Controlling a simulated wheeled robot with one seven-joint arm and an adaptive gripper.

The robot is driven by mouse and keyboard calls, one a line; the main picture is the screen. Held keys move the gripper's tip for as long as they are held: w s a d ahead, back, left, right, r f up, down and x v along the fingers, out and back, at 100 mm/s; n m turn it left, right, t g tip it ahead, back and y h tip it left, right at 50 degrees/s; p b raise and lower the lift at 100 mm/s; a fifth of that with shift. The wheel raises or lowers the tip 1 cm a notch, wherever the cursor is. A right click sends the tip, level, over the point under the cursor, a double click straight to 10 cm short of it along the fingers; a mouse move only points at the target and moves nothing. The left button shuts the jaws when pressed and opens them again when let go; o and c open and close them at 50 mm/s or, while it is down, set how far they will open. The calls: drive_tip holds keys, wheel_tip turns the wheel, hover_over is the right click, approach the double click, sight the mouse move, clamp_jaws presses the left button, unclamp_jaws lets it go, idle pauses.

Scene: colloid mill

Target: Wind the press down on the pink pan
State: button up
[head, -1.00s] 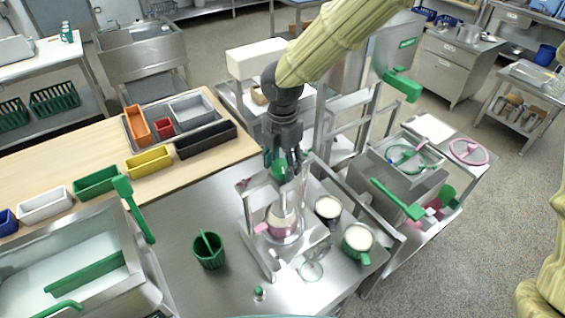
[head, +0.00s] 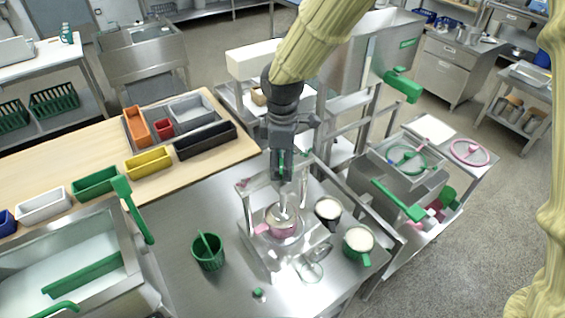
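The pink pan (head: 280,229) sits on the base of the metal press, under its plunger. The press (head: 247,205) is an upright steel frame standing on the steel table. My gripper (head: 283,172) points down at the top of the press, over its screw. A bit of the green press handle (head: 281,160) shows between or behind the dark fingers; most of it is hidden. I cannot tell whether the fingers touch or grip it. The plunger (head: 284,207) reaches down into the pan; whether it presses on the contents is unclear.
Two filled cups, one dark (head: 328,210) and one green (head: 358,243), stand right of the press. A green pot (head: 208,250) stands to its left, and a clear glass (head: 312,265) in front. A metal sink (head: 80,270) is at lower left. The steel table is clear behind the pot.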

drive_tip(key=m, duration=0.6)
drive_tip(key=shift+s+f, duration=0.1)
drive_tip(key=m, duration=0.6)
drive_tip(key=shift+m, duration=0.4)
idle(0.3)
drive_tip(key=o, duration=1)
drive_tip(key=shift+o, duration=0.2)
wheel_tip(320, 180, up, 12)
